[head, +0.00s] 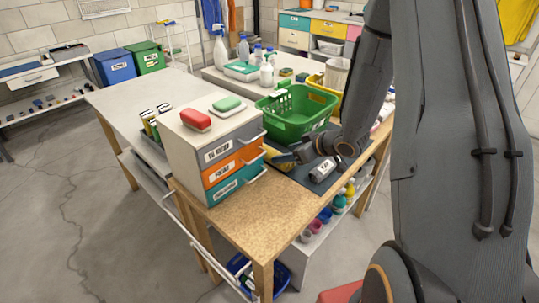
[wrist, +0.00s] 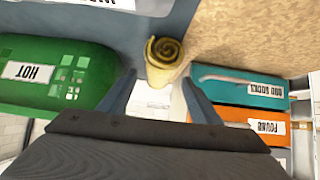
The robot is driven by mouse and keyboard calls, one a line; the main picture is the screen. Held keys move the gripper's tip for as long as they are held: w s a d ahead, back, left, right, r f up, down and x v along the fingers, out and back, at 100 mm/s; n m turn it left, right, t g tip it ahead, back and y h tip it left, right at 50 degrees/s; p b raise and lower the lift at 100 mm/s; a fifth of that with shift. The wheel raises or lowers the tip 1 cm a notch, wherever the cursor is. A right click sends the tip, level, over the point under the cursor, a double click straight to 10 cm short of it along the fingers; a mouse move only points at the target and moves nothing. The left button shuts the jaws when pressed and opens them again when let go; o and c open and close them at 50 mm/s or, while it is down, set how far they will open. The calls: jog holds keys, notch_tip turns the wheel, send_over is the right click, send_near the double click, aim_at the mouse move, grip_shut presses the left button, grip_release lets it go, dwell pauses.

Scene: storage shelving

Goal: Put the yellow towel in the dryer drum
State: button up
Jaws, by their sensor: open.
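A rolled yellow towel (wrist: 164,62) stands out in the wrist view, its spiral end showing. It lies by the edge of a dark mat (wrist: 205,12), between the green basket and the drawer unit. My gripper (wrist: 160,84) is open, with one finger on each side of the towel's lower part in the picture. I cannot tell whether either finger touches it. In the head view my gripper (head: 303,152) is low over the table, and a yellow patch, likely the towel (head: 279,157), shows just left of it, partly hidden. I cannot make out a dryer drum in either view.
A green basket (head: 297,109), labelled HOT in the wrist view (wrist: 52,75), stands close behind my gripper. A drawer unit (head: 213,152) with soap bars on top stands to the left. Bottles (head: 266,68) stand behind. The wooden front tabletop (head: 250,215) is clear.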

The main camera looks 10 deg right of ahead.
aim_at(277, 154)
jog(key=shift+p+x, duration=1.1)
jog(key=shift+x, duration=2.7)
jog(key=shift+a+r, duration=0.1)
jog(key=shift+a, duration=0.05)
jog(key=shift+c, duration=0.2)
jog(key=c, duration=1.1)
jog(key=shift+o, duration=0.2)
jog(key=shift+w+r, duration=0.1)
